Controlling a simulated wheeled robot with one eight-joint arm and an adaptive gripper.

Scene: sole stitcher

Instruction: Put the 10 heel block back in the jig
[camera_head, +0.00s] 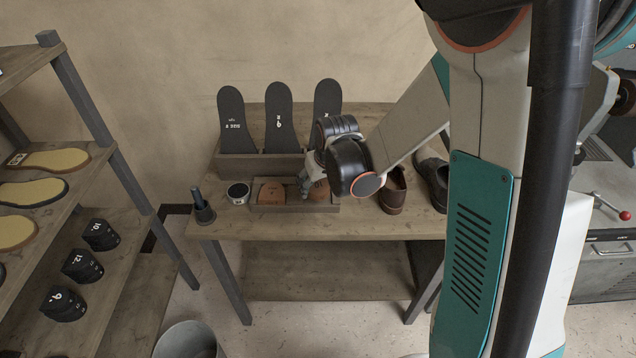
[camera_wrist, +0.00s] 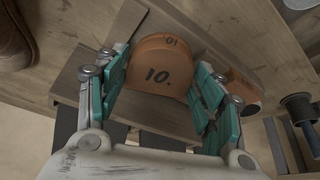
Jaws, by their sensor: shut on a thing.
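The orange-brown heel block marked 10 (camera_wrist: 160,72) sits between the two teal fingers of my gripper (camera_wrist: 155,88) in the wrist view. My gripper is shut on it. In the head view my gripper (camera_head: 309,186) points down at the right part of the jig (camera_head: 282,209), a low wooden tray on the table. The held block (camera_head: 320,192) shows there partly behind the gripper, at the tray's right end. I cannot tell whether it rests on the tray floor. Another brown heel block (camera_head: 271,193) lies in the left part of the jig.
Black sole forms stand in a wooden holder (camera_head: 260,165) behind the jig. A round tin (camera_head: 238,193) and a black cup (camera_head: 203,211) are to its left. Brown shoes (camera_head: 392,192) stand to its right. A shelf with soles and black numbered blocks (camera_head: 82,265) is at left.

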